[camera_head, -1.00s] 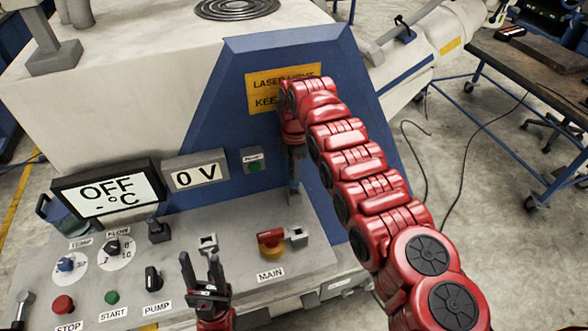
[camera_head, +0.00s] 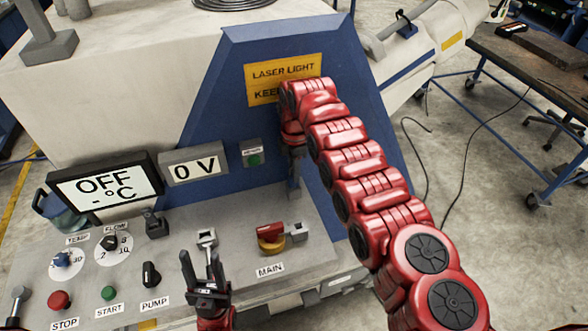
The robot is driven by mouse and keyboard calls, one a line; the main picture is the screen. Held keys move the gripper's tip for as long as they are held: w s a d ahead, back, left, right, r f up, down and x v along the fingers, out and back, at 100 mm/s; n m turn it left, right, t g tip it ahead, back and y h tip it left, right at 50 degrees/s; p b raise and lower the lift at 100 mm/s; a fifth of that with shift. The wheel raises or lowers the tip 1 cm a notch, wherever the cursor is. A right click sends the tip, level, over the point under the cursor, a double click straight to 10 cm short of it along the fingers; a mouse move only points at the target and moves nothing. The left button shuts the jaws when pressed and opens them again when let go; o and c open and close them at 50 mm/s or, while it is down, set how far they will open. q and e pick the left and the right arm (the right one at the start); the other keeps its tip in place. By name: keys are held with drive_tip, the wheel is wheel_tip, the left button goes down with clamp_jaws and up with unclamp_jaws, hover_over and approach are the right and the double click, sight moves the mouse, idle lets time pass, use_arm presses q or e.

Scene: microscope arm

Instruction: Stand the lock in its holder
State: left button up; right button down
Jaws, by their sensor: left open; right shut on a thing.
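My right gripper (camera_head: 294,172) is at the end of the red arm, pointing down in front of the blue housing. It is shut on a small grey piece (camera_head: 294,190), which I take to be the lock; the gripper and the arm hide most of it. My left gripper (camera_head: 203,262) is open and empty, low over the front of the control panel, fingers pointing away from me. Just beyond its fingertips a small grey fitting (camera_head: 207,237) stands on the panel. A grey block (camera_head: 298,232) sits beside the red and yellow MAIN switch (camera_head: 270,237). I cannot tell which part is the holder.
The sloping panel (camera_head: 205,304) carries a STOP button (camera_head: 60,299), a START button (camera_head: 109,293), a PUMP knob (camera_head: 151,273) and dials. An OFF display (camera_head: 105,187) and a 0 V display (camera_head: 194,168) stand behind them. A wheeled table (camera_head: 500,55) is at upper right.

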drive_tip(key=c, duration=0.6)
unclamp_jaws()
drive_tip(key=shift+r, duration=0.2)
wheel_tip(320, 180, up, 5)
drive_tip(key=shift+f+b, duration=0.15)
drive_tip(key=shift+b, duration=0.9)
wheel_tip(320, 180, up, 3)
drive_tip(key=shift+a+r+p, duration=0.1)
drive_tip(key=shift+r+p, duration=0.1)
drive_tip(key=shift+p, duration=0.1)
drive_tip(key=r+p, duration=0.5)
drive_tip(key=r, duration=0.1)
drive_tip(key=r+p, duration=0.2)
drive_tip(key=p, duration=0.1)
drive_tip(key=shift+d+r+p, duration=0.25)
drive_tip(key=shift+r+p, duration=0.05)
drive_tip(key=shift+r, duration=0.1)
drive_tip(key=shift+f, duration=0.1)
